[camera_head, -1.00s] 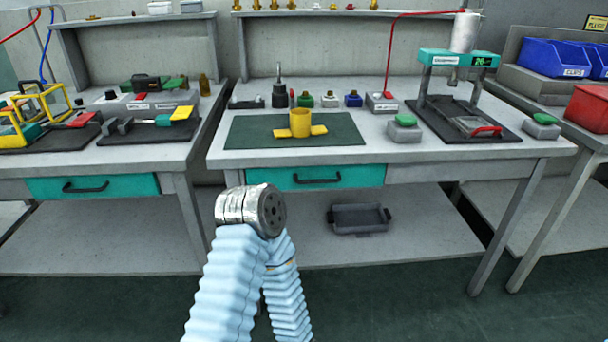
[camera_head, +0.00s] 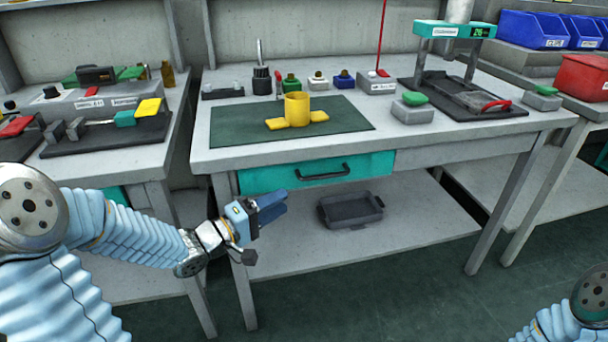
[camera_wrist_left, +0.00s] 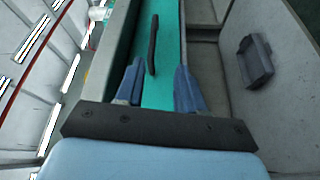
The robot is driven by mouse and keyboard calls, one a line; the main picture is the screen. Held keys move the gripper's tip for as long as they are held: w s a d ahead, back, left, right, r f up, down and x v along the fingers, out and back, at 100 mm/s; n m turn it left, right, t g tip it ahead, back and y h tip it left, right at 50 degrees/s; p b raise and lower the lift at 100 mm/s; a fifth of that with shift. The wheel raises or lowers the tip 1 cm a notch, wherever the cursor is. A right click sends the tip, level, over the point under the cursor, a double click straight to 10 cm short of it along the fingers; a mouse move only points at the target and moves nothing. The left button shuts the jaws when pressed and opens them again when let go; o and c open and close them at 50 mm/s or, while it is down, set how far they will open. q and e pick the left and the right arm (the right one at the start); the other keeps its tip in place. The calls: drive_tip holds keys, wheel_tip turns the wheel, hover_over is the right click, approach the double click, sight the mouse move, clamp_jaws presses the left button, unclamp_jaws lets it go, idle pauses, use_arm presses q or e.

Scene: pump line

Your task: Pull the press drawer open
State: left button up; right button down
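The press drawer has a teal front (camera_head: 262,182) under the middle bench, and it looks shut. Its black bar handle (camera_head: 322,173) runs across the front. My left gripper (camera_head: 275,205) is in front of and a little below the drawer's left part, left of the handle and apart from it. In the left wrist view the two blue fingers (camera_wrist_left: 160,68) are spread with nothing between them. The handle (camera_wrist_left: 153,45) shows ahead of the fingertips, against the teal front (camera_wrist_left: 168,40). My right gripper is not in view; part of my right arm shows at the lower right.
A grey tray (camera_head: 350,209) lies on the lower shelf, right of my left gripper. A yellow part (camera_head: 297,109) stands on a green mat (camera_head: 235,128) on the bench top. The press (camera_head: 455,30) stands at the right. The floor in front is clear.

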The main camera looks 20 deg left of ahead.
sight(322, 175)
use_arm(q)
drive_tip(key=shift+h, duration=0.4)
drive_tip(key=x, duration=0.4)
drive_tip(key=b+x, duration=0.1)
drive_tip(key=x, duration=0.3)
drive_tip(key=b+x, duration=0.1)
drive_tip(key=x, duration=0.4)
drive_tip(key=shift+r, duration=0.4)
clamp_jaws()
